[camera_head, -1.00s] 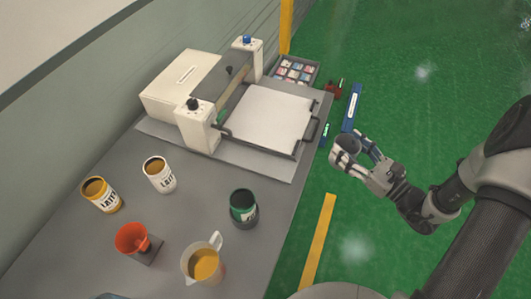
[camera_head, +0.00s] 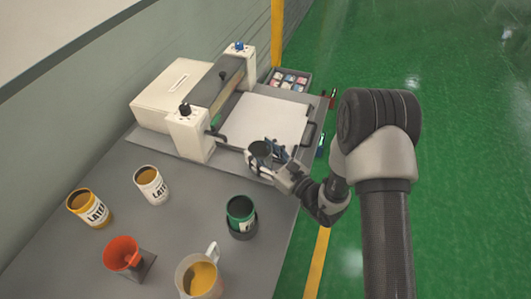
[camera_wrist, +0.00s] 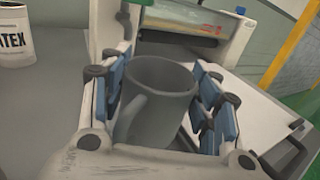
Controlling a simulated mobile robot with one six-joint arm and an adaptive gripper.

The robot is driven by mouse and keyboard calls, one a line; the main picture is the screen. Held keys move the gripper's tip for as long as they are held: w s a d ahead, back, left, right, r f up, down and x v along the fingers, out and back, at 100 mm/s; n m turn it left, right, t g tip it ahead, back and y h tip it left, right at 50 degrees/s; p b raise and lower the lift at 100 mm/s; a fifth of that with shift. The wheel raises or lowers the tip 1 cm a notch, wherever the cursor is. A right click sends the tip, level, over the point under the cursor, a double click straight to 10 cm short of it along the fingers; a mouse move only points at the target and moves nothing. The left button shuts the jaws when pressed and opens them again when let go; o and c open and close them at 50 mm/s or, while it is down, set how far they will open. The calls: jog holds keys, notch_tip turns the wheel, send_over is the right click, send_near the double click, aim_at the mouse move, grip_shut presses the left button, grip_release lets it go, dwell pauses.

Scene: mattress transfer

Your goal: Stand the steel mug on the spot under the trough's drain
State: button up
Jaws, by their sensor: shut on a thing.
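The steel mug (camera_head: 259,149) is in my gripper (camera_head: 272,158), above the front edge of the white-bedded machine on the bench. In the wrist view the grey mug (camera_wrist: 158,104) stands roughly upright between the blue-padded fingers of my gripper (camera_wrist: 165,92), which are shut on it. Its handle faces the camera and its inside looks empty. The machine (camera_head: 190,134) has white end blocks, a roller and a flat white bed (camera_head: 268,118). I cannot make out a trough drain or a marked spot under it.
On the bench (camera_head: 190,215) stand a yellow latex can (camera_head: 90,210), a white latex can (camera_head: 151,186), a green can (camera_head: 240,214), a red funnel (camera_head: 121,254) and a jug of orange liquid (camera_head: 201,275). A compartment tray (camera_head: 289,80) sits at the far end. Bare bench lies between cans and machine.

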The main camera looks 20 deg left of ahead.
jog(key=shift+a+f+b, duration=0.3)
jog(key=shift+a+f, duration=0.1)
jog(key=shift+a, duration=0.25)
jog(key=shift+a+f+b, duration=0.25)
jog(key=shift+a+f, duration=0.15)
jog(key=shift+a, duration=0.2)
jog(key=shift+w+a+b, duration=0.2)
jog(key=shift+a+b, duration=0.1)
jog(key=shift+a, duration=1.55)
jog(key=shift+w+a+b, duration=0.2)
jog(key=shift+a+b, duration=0.05)
jog(key=shift+a, duration=1.6)
jog(key=shift+f+b, duration=0.35)
jog(key=o, duration=1.2)
jog(key=shift+d, duration=0.1)
jog(key=v, duration=1.2)
